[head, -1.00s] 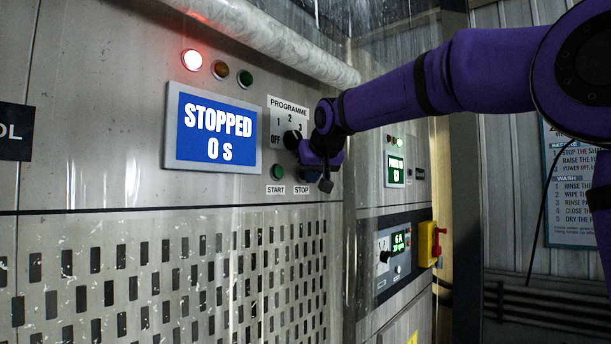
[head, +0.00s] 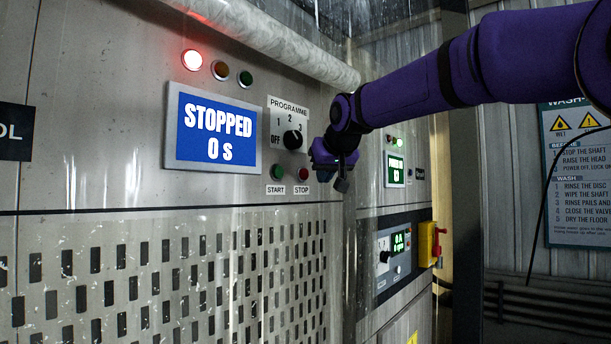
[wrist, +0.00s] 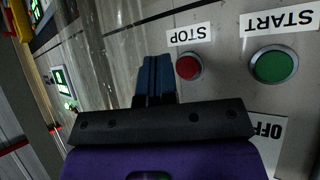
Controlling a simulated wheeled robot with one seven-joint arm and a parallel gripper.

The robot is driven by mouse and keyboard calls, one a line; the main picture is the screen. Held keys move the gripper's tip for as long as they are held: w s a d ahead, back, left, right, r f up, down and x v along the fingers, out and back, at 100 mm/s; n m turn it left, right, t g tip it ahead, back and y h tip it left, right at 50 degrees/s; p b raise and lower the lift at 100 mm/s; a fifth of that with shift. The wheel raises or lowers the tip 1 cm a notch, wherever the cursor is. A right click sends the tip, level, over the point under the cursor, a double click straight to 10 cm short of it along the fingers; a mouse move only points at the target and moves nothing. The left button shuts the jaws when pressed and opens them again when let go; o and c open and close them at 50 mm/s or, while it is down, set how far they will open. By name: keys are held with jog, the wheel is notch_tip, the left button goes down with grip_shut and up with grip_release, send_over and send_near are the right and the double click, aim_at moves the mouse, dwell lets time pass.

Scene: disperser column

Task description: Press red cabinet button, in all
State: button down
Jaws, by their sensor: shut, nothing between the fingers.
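The red STOP button (head: 303,174) is on the cabinet panel, to the right of the green START button (head: 277,172). In the wrist view the red button (wrist: 189,67) shows uncovered, with the green button (wrist: 274,66) to its right. My gripper (head: 323,170) is just right of the red button in the head view, apart from it. In the wrist view my gripper's blue fingers (wrist: 154,76) are together and empty, left of the red button. The display (head: 215,128) reads STOPPED 0 s.
A black programme knob (head: 292,139) sits above the buttons. A red lamp (head: 192,60) glows on the upper panel. To the right are a second cabinet with a small display (head: 401,241) and a yellow box with a red handle (head: 431,243).

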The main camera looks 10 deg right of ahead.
jog(key=shift+s+d, duration=0.45)
jog(key=shift+s, duration=0.2)
jog(key=shift+s+d, duration=0.45)
jog(key=shift+s, duration=0.15)
jog(key=s+d+f+g, duration=0.2)
jog(key=s+f, duration=0.6)
jog(key=s, duration=0.3)
jog(key=s+d+f+g, duration=0.1)
jog(key=s+d+f, duration=0.1)
jog(key=s+f, duration=0.7)
jog(key=s+d+f+m+g+h, duration=0.1)
jog(key=s+d+f+g, duration=0.1)
jog(key=s+f, duration=0.6)
jog(key=s, duration=0.7)
jog(key=shift+s+f+g, duration=0.25)
jog(key=shift+f+g, duration=0.05)
jog(key=shift+f, duration=0.1)
